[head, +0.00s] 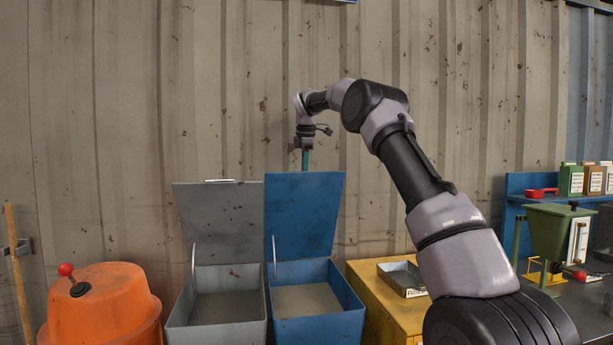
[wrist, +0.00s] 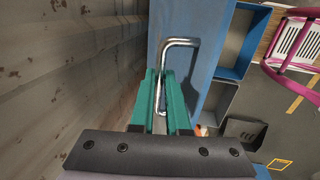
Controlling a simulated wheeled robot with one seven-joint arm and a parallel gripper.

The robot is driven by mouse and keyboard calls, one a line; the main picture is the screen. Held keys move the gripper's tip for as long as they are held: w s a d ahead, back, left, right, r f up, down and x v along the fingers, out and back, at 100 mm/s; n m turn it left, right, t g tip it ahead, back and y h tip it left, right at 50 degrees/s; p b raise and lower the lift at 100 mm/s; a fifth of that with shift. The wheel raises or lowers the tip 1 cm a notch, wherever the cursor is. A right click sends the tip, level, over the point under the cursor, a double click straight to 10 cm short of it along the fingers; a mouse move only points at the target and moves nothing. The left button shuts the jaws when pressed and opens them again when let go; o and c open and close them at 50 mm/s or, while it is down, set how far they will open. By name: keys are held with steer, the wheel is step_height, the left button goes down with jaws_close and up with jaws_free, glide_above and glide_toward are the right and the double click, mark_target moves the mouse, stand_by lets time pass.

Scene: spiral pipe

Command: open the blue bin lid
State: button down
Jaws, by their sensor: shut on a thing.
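The blue bin (head: 345,322) stands with its blue lid (head: 303,220) swung up, nearly upright, so its inside shows. My gripper (head: 305,160) reaches down from above to the lid's top edge. In the wrist view the blue lid (wrist: 195,65) runs down the middle, with a bent metal handle (wrist: 182,41) on it. My gripper's teal fingers (wrist: 160,78) are shut on this handle. Part of the handle is hidden by the fingers.
A grey bin (head: 180,318) with its own grey lid (head: 220,225) raised stands left of the blue bin. An orange container (head: 105,305) is at far left. A yellow cabinet (head: 385,315) stands close at right. A corrugated wall (head: 230,80) is right behind.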

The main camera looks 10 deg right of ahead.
steer(key=shift+w+d, duration=0.1)
steer(key=shift+w, duration=0.7)
steer(key=c, duration=0.9)
jaws_free()
steer(key=shift+w+f, duration=0.1)
steer(key=shift+r, duration=0.2)
